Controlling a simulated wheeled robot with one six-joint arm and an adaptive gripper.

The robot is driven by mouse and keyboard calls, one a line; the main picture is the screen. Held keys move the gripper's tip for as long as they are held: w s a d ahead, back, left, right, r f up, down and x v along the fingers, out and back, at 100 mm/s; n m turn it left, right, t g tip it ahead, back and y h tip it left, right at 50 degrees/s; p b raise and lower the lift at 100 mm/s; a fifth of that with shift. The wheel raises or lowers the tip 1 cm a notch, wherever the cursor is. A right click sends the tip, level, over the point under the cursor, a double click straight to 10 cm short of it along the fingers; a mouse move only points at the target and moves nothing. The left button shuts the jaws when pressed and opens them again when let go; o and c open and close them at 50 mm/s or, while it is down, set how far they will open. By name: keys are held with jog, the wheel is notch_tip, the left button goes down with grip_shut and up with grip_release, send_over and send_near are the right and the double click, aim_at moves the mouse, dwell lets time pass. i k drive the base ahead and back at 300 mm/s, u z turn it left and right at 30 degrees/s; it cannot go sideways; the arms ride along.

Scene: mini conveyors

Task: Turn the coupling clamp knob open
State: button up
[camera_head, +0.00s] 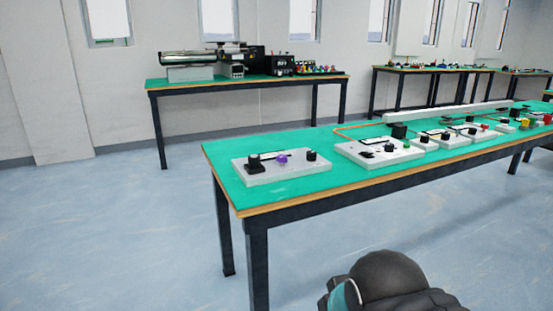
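A white panel (285,178) lies at the near left end of a green-topped table. It carries a black knob-like part (254,164) at its left, a purple knob (282,160) in the middle and a black knob (311,156) at its right. A second white panel (400,158) to its right carries another black knob (389,148) and small dark parts. I cannot tell which of these is the coupling clamp knob, or how any is turned. Part of my arm shows at the bottom, well apart from the panels. My gripper's fingers are not in view.
The green table (232,190) runs back to the right with several smaller panels and a long pale bar (450,112). A second green table (160,84) with machines stands by the wall. Blue floor (110,240) is clear left of the near table.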

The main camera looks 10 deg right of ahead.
aim_at(281, 159)
jog(key=u, duration=0.1)
jog(key=i, duration=1)
jog(key=z, duration=0.25)
